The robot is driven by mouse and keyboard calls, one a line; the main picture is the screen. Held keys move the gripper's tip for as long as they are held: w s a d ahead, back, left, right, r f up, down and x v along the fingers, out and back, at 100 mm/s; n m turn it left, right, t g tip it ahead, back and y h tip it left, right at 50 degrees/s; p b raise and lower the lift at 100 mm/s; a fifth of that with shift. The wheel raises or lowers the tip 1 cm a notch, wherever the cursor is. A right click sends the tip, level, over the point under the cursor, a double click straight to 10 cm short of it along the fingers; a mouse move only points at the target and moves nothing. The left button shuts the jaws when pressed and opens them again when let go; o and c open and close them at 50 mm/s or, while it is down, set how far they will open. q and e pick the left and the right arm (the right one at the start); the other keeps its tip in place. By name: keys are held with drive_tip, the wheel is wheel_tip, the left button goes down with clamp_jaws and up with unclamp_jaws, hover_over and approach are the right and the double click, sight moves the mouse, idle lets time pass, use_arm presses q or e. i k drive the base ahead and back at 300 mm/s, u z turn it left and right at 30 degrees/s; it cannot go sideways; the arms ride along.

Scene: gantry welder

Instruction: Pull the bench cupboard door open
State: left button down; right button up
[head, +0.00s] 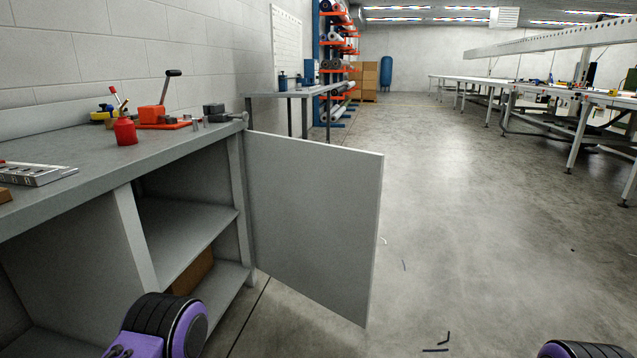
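The grey cupboard door (312,228) stands wide open, swung out from the right end of the bench (150,160) on its hinged edge at the bench's right post. No handle shows on the face turned to me. The open cupboard shows a middle shelf (190,235) and a bottom shelf, with a brown box (194,272) on the bottom one, partly hidden. Purple and black parts of my arms show at the bottom left and bottom right. Neither gripper shows, and nothing of mine is seen touching the door.
On the bench top are a red bottle (125,131), an orange tool (155,115), a grey vice (222,112) and a metal block (35,173). A narrow table (300,94) stands behind the door. Open concrete floor (480,230) lies to the right, with small scraps. Long white tables stand far right.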

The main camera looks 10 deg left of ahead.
sight(313, 206)
drive_tip(key=u, duration=0.2)
drive_tip(key=i, duration=1.05)
drive_tip(key=z, duration=0.8)
